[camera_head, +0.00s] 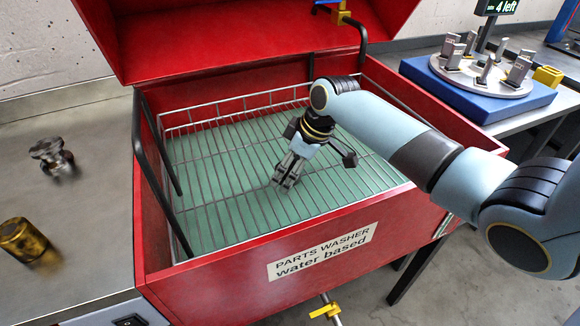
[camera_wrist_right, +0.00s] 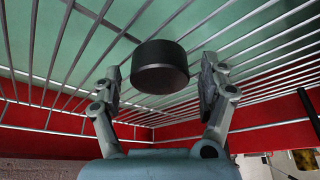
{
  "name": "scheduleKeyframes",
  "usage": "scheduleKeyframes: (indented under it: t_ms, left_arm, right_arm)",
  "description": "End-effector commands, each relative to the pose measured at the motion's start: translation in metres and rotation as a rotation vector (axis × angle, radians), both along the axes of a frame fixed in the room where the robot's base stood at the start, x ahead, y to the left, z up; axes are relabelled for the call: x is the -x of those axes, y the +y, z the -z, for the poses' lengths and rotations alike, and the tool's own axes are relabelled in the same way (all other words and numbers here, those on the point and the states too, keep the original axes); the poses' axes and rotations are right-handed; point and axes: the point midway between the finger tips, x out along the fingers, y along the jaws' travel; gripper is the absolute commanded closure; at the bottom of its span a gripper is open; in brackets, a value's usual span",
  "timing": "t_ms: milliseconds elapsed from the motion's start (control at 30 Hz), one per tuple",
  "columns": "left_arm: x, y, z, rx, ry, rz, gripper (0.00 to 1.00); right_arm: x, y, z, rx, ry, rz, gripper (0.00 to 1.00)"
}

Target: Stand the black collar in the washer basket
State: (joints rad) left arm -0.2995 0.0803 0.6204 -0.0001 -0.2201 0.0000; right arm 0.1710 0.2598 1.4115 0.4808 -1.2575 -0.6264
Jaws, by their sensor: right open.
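The washer basket (camera_head: 215,219) is a wire rack inside the open red parts washer, above a green floor. My right gripper (camera_head: 287,178) reaches down into the basket near its middle. The black collar (camera_wrist_right: 160,67) is a short dark cylinder at the basket's wires in the right wrist view. It sits between the two open fingers, with a narrow gap on each side. In the head view I cannot make out the collar at the gripper. My left gripper is not in view.
The red washer's front wall (camera_head: 225,290) and raised lid (camera_head: 240,40) bound the basket. A brass cylinder (camera_head: 22,240) and a grey metal part (camera_head: 52,155) are on the left bench. A blue base (camera_head: 480,95) carries a disc with several metal blocks at the right.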

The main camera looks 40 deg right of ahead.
Motion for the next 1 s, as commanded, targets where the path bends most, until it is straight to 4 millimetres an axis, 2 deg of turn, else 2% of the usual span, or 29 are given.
scheduleKeyframes:
  t_ms: [167,267,500,700,1000]
  left_arm:
    - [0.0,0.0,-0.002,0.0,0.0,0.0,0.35]
    - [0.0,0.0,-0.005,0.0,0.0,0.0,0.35]
    - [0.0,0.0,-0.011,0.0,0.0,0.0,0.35]
    - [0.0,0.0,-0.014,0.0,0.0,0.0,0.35]
    - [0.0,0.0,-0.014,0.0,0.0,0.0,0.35]
  right_arm:
    - [0.002,-0.002,-0.009,0.001,-0.003,0.0,0.23]
    - [0.007,-0.006,-0.025,0.004,-0.002,0.0,0.23]
    - [0.025,-0.017,-0.076,0.004,-0.004,-0.001,0.23]
    - [0.035,-0.023,-0.105,0.001,-0.002,0.0,0.23]
    - [0.039,-0.024,-0.114,-0.001,0.001,0.001,0.23]
